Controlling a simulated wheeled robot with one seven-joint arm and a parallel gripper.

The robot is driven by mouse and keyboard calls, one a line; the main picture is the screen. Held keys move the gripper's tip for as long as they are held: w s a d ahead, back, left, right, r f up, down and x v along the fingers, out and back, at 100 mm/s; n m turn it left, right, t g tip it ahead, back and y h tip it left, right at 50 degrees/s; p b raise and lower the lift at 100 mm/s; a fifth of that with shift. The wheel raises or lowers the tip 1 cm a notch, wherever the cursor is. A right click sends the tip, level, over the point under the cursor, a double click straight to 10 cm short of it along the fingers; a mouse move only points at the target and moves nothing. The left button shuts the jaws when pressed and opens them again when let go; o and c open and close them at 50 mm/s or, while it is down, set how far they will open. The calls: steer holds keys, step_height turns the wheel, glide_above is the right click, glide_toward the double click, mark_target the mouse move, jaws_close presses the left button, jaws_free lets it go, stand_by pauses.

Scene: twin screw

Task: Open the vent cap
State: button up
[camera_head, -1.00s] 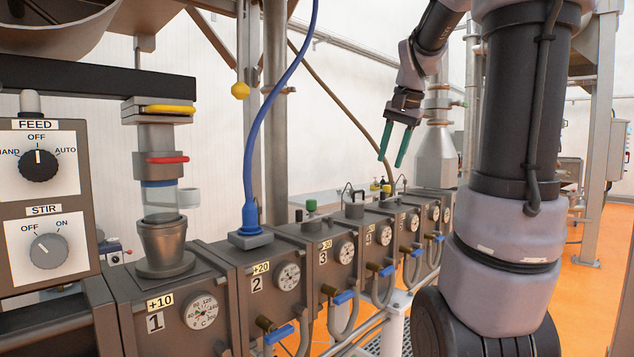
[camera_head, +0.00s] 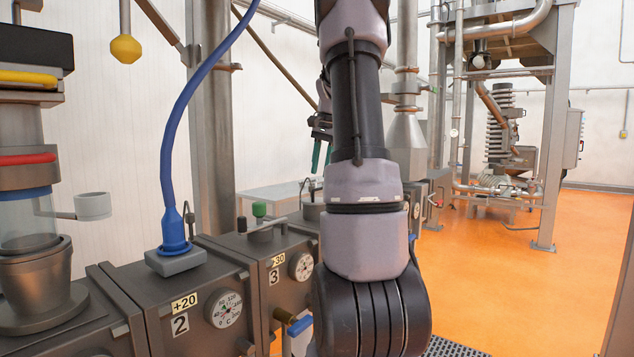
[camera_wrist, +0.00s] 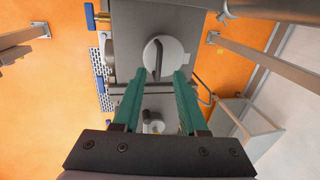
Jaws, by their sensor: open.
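A round, pale grey cap (camera_wrist: 173,48) with a dark bar handle across it sits on top of a dark barrel block in the wrist view. It looks like the vent cap. In the head view a short dark cylinder with a wire-like handle (camera_head: 312,212) shows partly behind my arm; I take it as the same cap. My gripper (camera_wrist: 160,76) has two green fingers spread apart with nothing between them. In the wrist view the tips appear just below the cap, apart from it. In the head view my gripper (camera_head: 321,155) hangs above the blocks, partly hidden by my arm.
Barrel block 2 (camera_head: 208,315) carries a blue hose plug (camera_head: 175,252). A feed sight glass (camera_head: 30,225) stands at the left. The orange floor (camera_head: 490,255) at the right is open.

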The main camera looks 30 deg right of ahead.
steer(key=shift+w+a+f, duration=0.1)
steer(key=shift+w+f, duration=0.05)
steer(key=shift+f, duration=0.95)
steer(key=shift+w+a+f, duration=0.1)
steer(key=shift+w+f, duration=0.05)
steer(key=shift+f, duration=0.95)
jaws_close()
